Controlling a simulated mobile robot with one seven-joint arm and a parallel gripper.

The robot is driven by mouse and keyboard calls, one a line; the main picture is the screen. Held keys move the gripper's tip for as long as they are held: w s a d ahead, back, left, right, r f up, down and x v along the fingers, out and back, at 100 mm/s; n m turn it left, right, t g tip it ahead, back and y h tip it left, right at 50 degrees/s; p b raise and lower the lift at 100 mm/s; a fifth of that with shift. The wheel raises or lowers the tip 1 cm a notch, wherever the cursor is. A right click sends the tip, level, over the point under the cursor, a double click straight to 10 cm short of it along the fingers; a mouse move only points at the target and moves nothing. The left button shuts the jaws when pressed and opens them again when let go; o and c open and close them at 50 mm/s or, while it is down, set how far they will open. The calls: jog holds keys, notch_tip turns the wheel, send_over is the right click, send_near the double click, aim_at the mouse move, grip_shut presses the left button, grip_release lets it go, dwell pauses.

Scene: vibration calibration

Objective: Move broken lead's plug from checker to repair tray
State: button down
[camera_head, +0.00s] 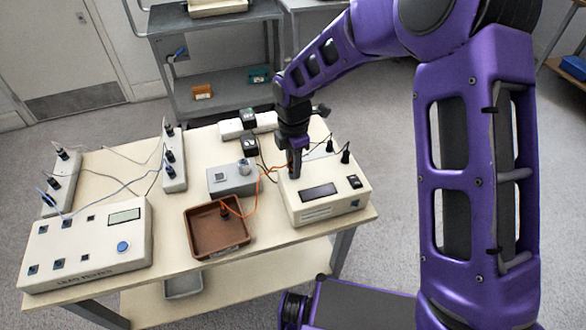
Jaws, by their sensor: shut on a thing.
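My gripper (295,170) points down at the back left of a cream instrument box (325,205) with a dark display, on the right of the bench. It is shut on a plug, mostly hidden by the fingers; I cannot tell whether the plug is still seated in the box. An orange lead (257,190) runs from beside the gripper, past a grey box, to the brown tray (190,232). A dark plug (225,211) on the orange lead is at the tray's back part. The tray is left of the cream box.
A larger cream box (75,250) with a blue button and sockets stands at left. A grey box (218,182) sits behind the tray. White socket strips (174,165) with dark plugs and thin leads stand at the back left. Dark plugs stand on the right box, close to my gripper.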

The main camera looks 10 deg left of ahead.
jog(key=shift+n+p, duration=0.7)
jog(key=shift+n, duration=0.3)
jog(key=shift+r+p, duration=0.9)
jog(key=shift+p, duration=0.1)
dwell(1.3)
jog(key=shift+r+p, duration=0.65)
jog(key=shift+r, duration=1)
jog(key=shift+s+a+f, duration=0.1)
jog(key=s+a+f+b, duration=0.2)
jog(key=s+a+b, duration=0.1)
jog(key=s+a, duration=0.2)
jog(key=s+a+f+b, duration=0.2)
jog(key=s+a, duration=0.3)
jog(key=s, duration=0.3)
jog(key=s+a+f+b, duration=0.3)
jog(key=s+a+b, duration=0.1)
jog(key=s+a, duration=0.2)
jog(key=shift+s+f, duration=0.1)
jog(key=shift+s, duration=0.15)
notch_tip(320, 180, down, 3)
jog(key=shift+s+b, duration=0.1)
jog(key=shift+b, duration=0.9)
jog(key=shift+f, duration=1.05)
